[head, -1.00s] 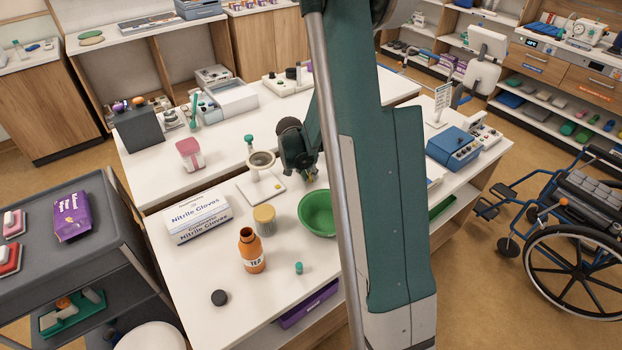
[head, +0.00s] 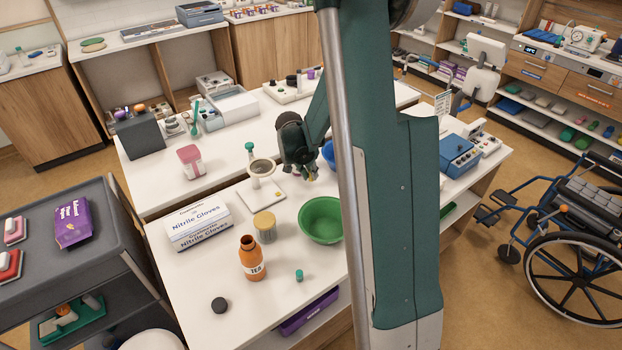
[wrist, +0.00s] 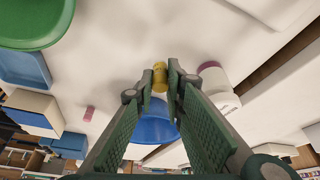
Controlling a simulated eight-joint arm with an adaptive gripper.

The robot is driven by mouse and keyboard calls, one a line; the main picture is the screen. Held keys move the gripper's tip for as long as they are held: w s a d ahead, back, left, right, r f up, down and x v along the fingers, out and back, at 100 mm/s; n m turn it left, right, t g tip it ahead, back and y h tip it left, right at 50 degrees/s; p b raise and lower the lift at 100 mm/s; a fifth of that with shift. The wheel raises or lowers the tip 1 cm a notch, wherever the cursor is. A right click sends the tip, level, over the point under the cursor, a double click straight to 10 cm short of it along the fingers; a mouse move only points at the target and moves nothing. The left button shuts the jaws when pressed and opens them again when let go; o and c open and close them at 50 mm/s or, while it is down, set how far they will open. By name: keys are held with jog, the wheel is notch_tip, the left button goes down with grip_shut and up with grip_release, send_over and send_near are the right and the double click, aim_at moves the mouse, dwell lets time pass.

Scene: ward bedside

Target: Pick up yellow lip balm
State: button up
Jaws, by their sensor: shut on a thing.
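The yellow lip balm (wrist: 160,78) is a small yellow cylinder in the wrist view. It sits between the tips of my gripper (wrist: 160,84), which is shut on it. In the head view my gripper (head: 312,175) points down over the table, behind the green bowl and right of the white stand with a round ring. There the lip balm is too small to make out clearly. How far it is above the table top is hard to tell.
A green bowl (head: 321,222) and a blue bowl (head: 328,154) stand near my gripper.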

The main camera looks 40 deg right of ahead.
jog(key=shift+r, duration=2.7)
